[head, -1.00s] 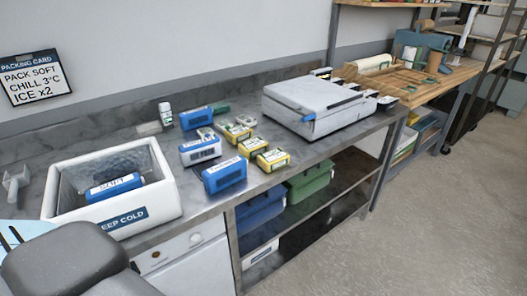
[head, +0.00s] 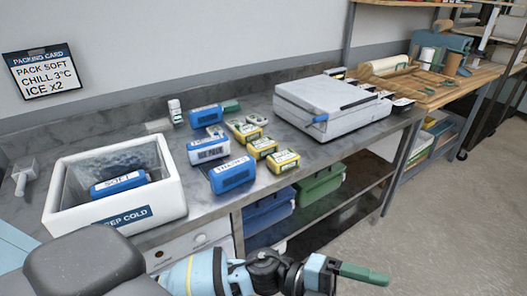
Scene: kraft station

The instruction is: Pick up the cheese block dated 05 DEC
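Several small yellow-and-green labelled blocks, which look like the cheese blocks, lie in a cluster mid-counter. One is at the front right (head: 283,160), one behind it (head: 262,147), one further back (head: 246,132). Smaller pale-topped items lie at the back. Their dates are too small to read, so I cannot tell which is 05 DEC. My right gripper is not in view.
Blue packs (head: 232,174) stand left of the blocks. A white cold box (head: 160,205) holding a blue SOFT pack (head: 120,183) is at the left. A grey-white machine (head: 325,105) stands right. A packing card (head: 40,72) hangs on the wall.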

